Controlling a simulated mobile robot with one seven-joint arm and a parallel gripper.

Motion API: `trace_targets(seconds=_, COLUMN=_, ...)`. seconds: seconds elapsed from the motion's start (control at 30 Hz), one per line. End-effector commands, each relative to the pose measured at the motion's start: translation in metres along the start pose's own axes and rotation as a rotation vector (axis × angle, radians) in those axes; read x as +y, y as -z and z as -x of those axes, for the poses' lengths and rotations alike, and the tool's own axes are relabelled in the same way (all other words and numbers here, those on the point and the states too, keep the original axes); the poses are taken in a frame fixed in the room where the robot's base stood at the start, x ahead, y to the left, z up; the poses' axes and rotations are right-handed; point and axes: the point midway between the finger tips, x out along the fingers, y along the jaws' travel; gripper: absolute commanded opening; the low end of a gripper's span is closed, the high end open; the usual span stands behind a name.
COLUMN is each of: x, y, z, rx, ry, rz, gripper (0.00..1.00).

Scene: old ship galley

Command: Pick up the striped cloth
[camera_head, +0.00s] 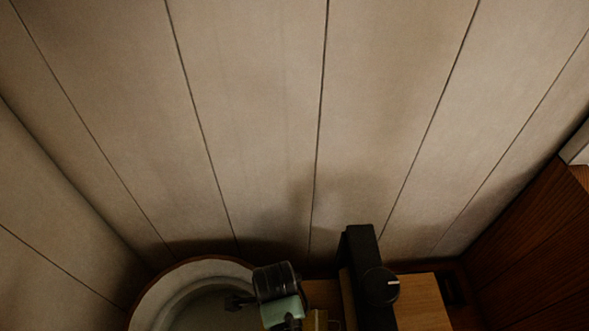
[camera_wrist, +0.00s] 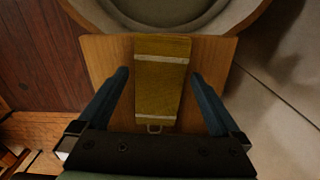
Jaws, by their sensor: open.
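The striped cloth (camera_wrist: 161,88) shows in the wrist view as a long, folded, olive-yellow piece with two pale cross stripes and a small loop at its near end. It lies on a light wooden board (camera_wrist: 105,55). My gripper (camera_wrist: 160,74) is open, with one dark finger on each side of the cloth. A gap shows between each finger and the cloth. I cannot tell the height of the fingertips above the board. In the head view, I cannot make out the cloth clearly.
A round pale basin-like rim (camera_head: 165,288) stands at the lower left in the head view, and it adjoins the board's far end in the wrist view (camera_wrist: 220,22). Pale panelling (camera_head: 265,120) fills most of the head view. Dark wood (camera_head: 530,250) bounds the right.

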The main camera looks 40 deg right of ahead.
Motion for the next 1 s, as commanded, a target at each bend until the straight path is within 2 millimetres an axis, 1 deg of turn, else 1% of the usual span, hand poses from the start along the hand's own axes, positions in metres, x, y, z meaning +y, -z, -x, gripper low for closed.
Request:
trace_targets(seconds=0.03, x=0.0, y=0.0, z=-0.006, rx=0.0, ry=-0.002, rz=0.0, gripper=1.0)
trace_targets(seconds=0.13, x=0.0, y=0.0, z=-0.013, rx=0.0, ry=0.0, rz=0.0, gripper=1.0)
trace_targets(seconds=0.4, x=0.0, y=0.0, z=-0.016, rx=-0.001, ry=0.001, rz=0.001, gripper=1.0)
trace_targets(seconds=0.47, x=0.0, y=0.0, z=-0.016, rx=-0.001, ry=0.001, rz=0.001, gripper=0.89)
trace_targets(seconds=0.5, x=0.0, y=0.0, z=-0.016, rx=-0.001, ry=0.002, rz=0.001, gripper=0.82)
trace_targets(seconds=0.67, x=0.0, y=0.0, z=-0.016, rx=-0.001, ry=0.002, rz=0.001, gripper=0.53)
trace_targets(seconds=0.8, x=0.0, y=0.0, z=-0.016, rx=-0.001, ry=0.002, rz=0.001, gripper=0.28)
trace_targets(seconds=0.83, x=-0.001, y=0.0, z=-0.016, rx=-0.001, ry=0.002, rz=0.001, gripper=0.26)
trace_targets(seconds=0.87, x=-0.001, y=0.0, z=-0.016, rx=-0.001, ry=0.002, rz=0.001, gripper=0.17)
trace_targets(seconds=1.0, x=-0.001, y=0.0, z=-0.015, rx=-0.001, ry=0.002, rz=0.001, gripper=0.17)
